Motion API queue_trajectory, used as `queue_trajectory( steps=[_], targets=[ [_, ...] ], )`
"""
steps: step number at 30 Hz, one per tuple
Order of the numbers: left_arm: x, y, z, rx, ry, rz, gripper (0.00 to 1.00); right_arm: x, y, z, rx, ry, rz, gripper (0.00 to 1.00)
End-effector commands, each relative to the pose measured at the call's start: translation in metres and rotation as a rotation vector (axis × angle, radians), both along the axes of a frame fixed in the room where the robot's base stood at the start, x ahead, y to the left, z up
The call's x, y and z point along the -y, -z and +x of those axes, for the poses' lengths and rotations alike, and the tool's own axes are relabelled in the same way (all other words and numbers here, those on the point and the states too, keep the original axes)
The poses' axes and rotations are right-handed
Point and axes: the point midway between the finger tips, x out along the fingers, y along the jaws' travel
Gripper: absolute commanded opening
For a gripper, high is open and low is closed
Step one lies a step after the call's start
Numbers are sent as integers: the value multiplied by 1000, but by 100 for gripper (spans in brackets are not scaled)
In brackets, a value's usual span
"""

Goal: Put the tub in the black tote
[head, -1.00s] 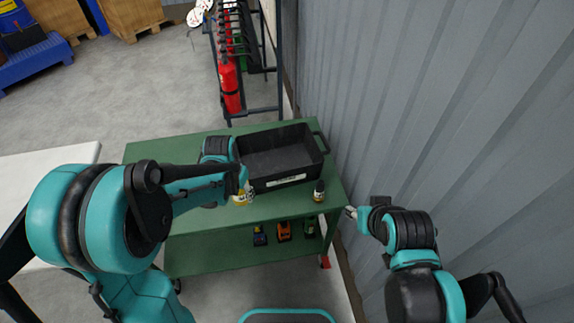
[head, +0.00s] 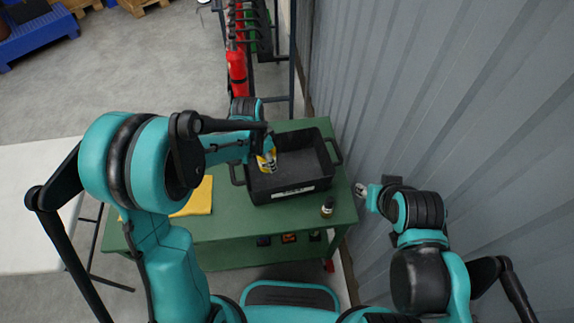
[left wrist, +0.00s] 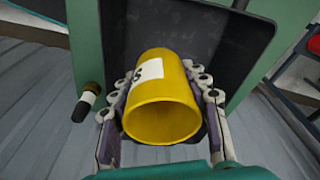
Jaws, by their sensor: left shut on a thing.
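The yellow tub (head: 266,162) with a white label is held in my left gripper (head: 268,148), at the left side of the black tote (head: 301,193). In the left wrist view the tub (left wrist: 163,105) lies between both fingers of the left gripper (left wrist: 162,125), its round end facing the camera, with the tote's dark interior (left wrist: 170,28) behind it. Its exact height above the tote floor is hard to tell. The tote stands on the green cart (head: 235,222) and looks otherwise empty. My right gripper (head: 362,190) is by the corrugated wall, away from the cart; its fingers are unclear.
A small dark bottle (head: 327,208) stands on the cart in front of the tote, near the right edge. A yellow cloth (head: 199,199) lies at the cart's left. Red extinguishers (head: 237,72) hang on a rack behind. The grey wall (head: 440,100) is close on the right.

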Motion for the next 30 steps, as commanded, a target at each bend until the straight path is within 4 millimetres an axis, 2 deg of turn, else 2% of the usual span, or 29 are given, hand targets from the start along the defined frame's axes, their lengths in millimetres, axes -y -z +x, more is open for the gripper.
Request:
queue_trajectory(
  steps=[1,8,15,23,27,30],
  targets=[
    [0,12,0,0,0,0,11,0,9,0,0,0,0,38],
    [0,36,-1,0,-1,0,11,0,22,0,0,0,0,38],
    [0,81,-1,0,-1,0,11,0,39,0,0,0,0,38],
    [0,105,-1,0,-2,0,11,0,47,0,0,0,0,38],
    [0,127,-1,0,-2,0,11,0,56,0,0,0,0,38],
    [0,135,-1,0,-2,0,11,0,58,-1,0,0,0,38]
  ],
)
